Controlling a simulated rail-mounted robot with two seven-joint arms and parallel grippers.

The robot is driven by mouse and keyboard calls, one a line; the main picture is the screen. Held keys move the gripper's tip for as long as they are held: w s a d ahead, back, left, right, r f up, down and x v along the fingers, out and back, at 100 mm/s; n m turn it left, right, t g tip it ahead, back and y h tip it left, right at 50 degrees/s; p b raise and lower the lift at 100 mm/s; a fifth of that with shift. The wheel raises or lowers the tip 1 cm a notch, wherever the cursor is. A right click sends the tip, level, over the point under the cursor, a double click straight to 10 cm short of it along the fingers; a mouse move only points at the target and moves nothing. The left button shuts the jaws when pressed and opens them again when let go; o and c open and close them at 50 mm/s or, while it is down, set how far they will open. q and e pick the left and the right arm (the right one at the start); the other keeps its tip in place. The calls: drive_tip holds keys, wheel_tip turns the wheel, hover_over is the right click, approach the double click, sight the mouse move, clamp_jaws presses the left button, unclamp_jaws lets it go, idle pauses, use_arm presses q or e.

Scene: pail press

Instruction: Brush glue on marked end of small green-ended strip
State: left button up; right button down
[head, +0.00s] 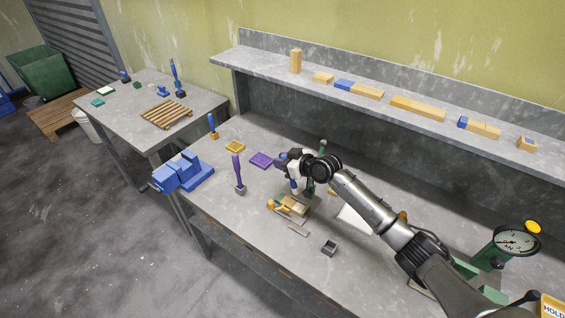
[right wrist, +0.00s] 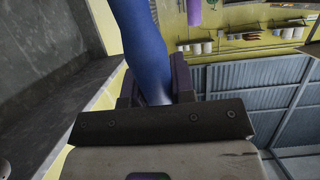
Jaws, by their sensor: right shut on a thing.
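My right gripper (head: 285,166) is over the workbench and shut on a blue-handled tool (head: 294,186). In the right wrist view the blue handle (right wrist: 147,45) stands between the jaws. The tool's far end is not clear, so I cannot tell whether it is a brush. A small thin pale strip (head: 298,230) lies on the bench in front of a wooden fixture (head: 291,207); its green end and mark are too small to make out. My left gripper is not in view.
A blue vise (head: 183,172) sits at the bench's left edge. A small dark open box (head: 330,247) is right of the strip. A shelf (head: 285,72) runs along the back.

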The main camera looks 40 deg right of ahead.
wheel_tip(320, 180, up, 2)
drive_tip(key=shift+p, duration=0.5)
idle(0.4)
drive_tip(key=shift+a+f, duration=0.1)
drive_tip(key=shift+a, duration=0.05)
drive_tip(key=shift+s+a+f+p, duration=0.25)
drive_tip(key=shift+a+f+p, duration=0.15)
drive_tip(key=shift+a, duration=0.15)
